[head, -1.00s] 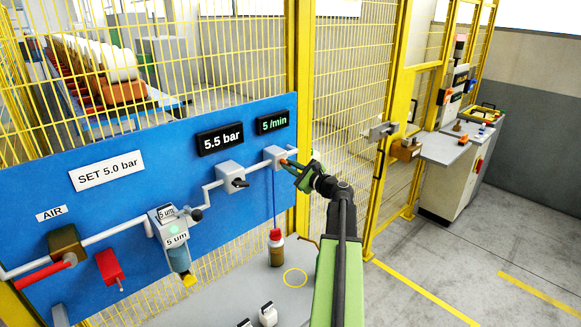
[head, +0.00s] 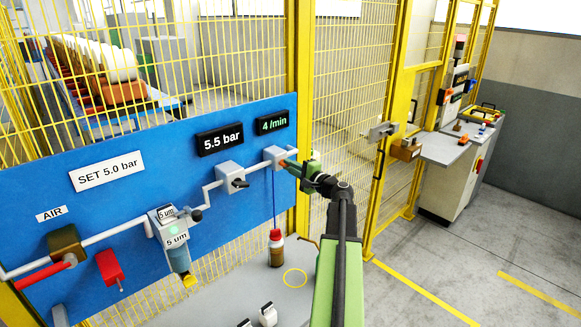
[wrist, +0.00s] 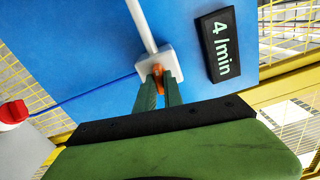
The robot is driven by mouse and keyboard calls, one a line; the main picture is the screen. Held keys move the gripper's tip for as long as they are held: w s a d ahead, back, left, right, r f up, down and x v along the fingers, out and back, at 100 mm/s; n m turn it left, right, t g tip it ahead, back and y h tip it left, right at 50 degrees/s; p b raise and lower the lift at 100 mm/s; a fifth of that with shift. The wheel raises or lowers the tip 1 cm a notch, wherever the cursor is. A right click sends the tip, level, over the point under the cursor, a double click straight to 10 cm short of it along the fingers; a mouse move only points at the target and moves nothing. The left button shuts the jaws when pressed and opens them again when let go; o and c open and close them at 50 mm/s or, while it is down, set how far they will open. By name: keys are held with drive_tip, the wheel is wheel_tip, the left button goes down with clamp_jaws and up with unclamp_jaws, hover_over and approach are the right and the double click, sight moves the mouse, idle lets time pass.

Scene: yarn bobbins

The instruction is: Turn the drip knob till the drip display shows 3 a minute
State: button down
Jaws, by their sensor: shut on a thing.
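The drip display (head: 273,122) is a black box at the upper right of the blue panel and reads 4 /min in green. It also shows, turned on its side, in the wrist view (wrist: 221,45). Below it is a white block with the small orange drip knob (wrist: 157,69) on its front. My gripper (head: 289,164) is shut on the drip knob, its green fingers (wrist: 158,88) on either side of it. The fingers hide part of the knob.
The blue panel (head: 120,215) also carries a 5.5 bar display (head: 220,139), a grey regulator (head: 231,178), a filter bowl and a red lever (head: 110,268). A red-capped bottle (head: 276,248) stands on the grey shelf below. Yellow mesh fence stands behind.

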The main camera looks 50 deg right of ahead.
drive_tip(key=n, duration=1)
drive_tip(key=shift+n, duration=0.4)
idle(0.4)
drive_tip(key=c, duration=1.5)
unclamp_jaws()
drive_tip(key=shift+o, duration=0.2)
drive_tip(key=shift+s, duration=0.1)
drive_tip(key=s+a, duration=0.1)
drive_tip(key=s, duration=1.6)
drive_tip(key=shift+s+a, duration=0.15)
